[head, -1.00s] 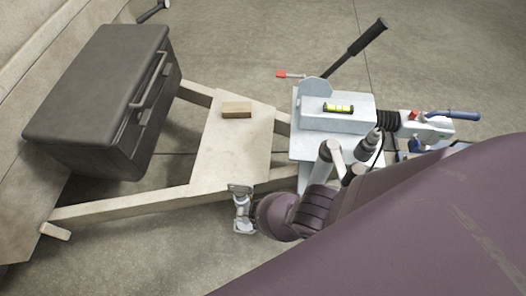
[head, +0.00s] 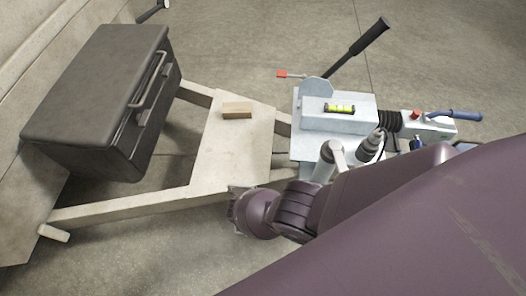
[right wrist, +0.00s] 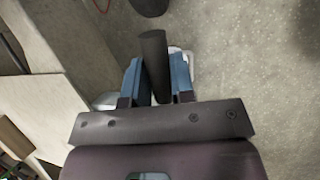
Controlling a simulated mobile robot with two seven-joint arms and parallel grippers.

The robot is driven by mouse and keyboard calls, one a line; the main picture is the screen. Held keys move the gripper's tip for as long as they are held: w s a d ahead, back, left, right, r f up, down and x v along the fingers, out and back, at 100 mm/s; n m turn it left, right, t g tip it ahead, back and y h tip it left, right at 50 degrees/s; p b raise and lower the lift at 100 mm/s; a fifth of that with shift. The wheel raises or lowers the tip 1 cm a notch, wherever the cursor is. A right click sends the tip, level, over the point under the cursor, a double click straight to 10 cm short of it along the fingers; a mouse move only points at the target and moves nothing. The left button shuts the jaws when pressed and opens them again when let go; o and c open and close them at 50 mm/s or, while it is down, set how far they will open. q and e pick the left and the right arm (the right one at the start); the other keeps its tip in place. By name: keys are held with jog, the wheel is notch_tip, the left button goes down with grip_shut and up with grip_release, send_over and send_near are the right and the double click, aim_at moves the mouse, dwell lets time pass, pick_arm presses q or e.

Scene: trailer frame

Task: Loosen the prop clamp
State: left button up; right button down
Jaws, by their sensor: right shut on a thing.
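In the right wrist view, my right gripper (right wrist: 154,82) has its two blue fingers closed on a dark round bar (right wrist: 154,52), which looks like the prop clamp's handle. The bar stands lengthwise between the fingers, and its far end sticks out past them. A pale piece (right wrist: 187,62) shows behind the right finger; I cannot tell whether it is the clamp body. In the head view my right wrist covers the fingers and the bar, beside the trailer frame's near beam (head: 130,211). My left gripper is not in view.
A dark toolbox (head: 95,90) sits on the frame at the left. A wooden block (head: 237,110) lies on the pale plate (head: 228,150). A spirit level (head: 340,108) rests on the hitch housing (head: 310,122), near a raised black lever (head: 370,48). Bare concrete floor lies in front.

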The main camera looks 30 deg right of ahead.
jog(key=shift+r, duration=0.25)
jog(key=c, duration=1)
grip_release()
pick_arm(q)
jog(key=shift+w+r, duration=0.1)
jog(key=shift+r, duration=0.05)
pick_arm(e)
jog(key=shift+r, duration=0.1)
